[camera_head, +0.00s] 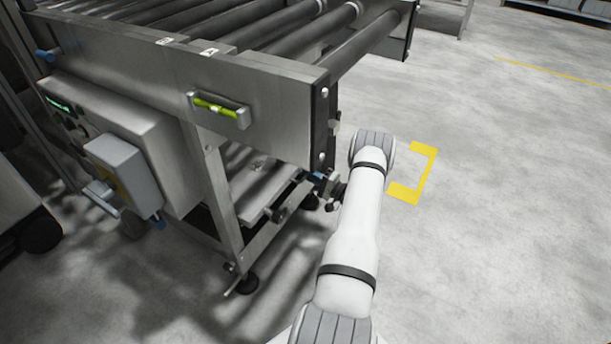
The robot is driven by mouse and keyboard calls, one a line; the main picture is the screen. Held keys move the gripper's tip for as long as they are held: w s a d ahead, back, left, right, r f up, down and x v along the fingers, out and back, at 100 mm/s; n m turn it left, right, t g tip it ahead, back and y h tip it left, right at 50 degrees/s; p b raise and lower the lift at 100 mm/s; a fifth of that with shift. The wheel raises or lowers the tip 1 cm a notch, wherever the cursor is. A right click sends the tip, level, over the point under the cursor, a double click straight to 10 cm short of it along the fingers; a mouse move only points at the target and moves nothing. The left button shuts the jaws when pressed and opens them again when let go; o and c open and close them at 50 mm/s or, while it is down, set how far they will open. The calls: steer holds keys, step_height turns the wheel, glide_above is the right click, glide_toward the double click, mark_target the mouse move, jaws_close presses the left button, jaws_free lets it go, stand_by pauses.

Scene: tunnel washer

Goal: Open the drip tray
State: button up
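What looks like the drip tray (252,200) is a flat grey metal pan low under the roller conveyor, between its legs. The conveyor's side plate and front leg hide part of it, and shadow covers some of its inside. A small dark fitting sits at its near edge. My gripper (322,186) is a small dark shape beside the lower right corner of the conveyor frame, right of the tray. My white arm partly covers it, and its fingers are too small to make out. I cannot tell whether it touches anything.
Open floor with a yellow corner mark (427,177) lies right.

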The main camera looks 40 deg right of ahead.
steer(key=shift+w+a, duration=0.1)
steer(key=shift+w, duration=0.15)
jaws_close()
